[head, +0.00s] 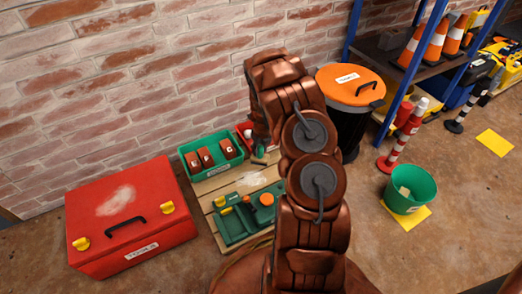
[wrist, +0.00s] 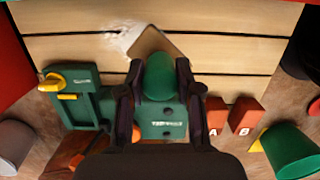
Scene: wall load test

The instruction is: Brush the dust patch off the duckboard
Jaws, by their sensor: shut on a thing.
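The duckboard (head: 205,205) is a low platform of pale wooden slats by the brick wall, and its slats fill the upper part of the wrist view (wrist: 230,50). A whitish dust patch (head: 252,180) lies on it; in the wrist view the patch (wrist: 122,38) is just left of the tool's head. My gripper (head: 262,150) is over the back of the duckboard, shut on a green-handled tool (wrist: 160,75) with a flat brownish head. The head reaches the patch's edge in the picture; I cannot tell whether it touches the wood. My arm hides part of the board.
A green tray (head: 245,229) and a green bin of reddish blocks (head: 188,162) sit on the duckboard. A red toolbox (head: 160,225) with a pale smudge stands left. An orange-lidded bin (head: 350,85), red-white post (head: 400,145) and green bucket (head: 405,205) stand right. Front-right floor is clear.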

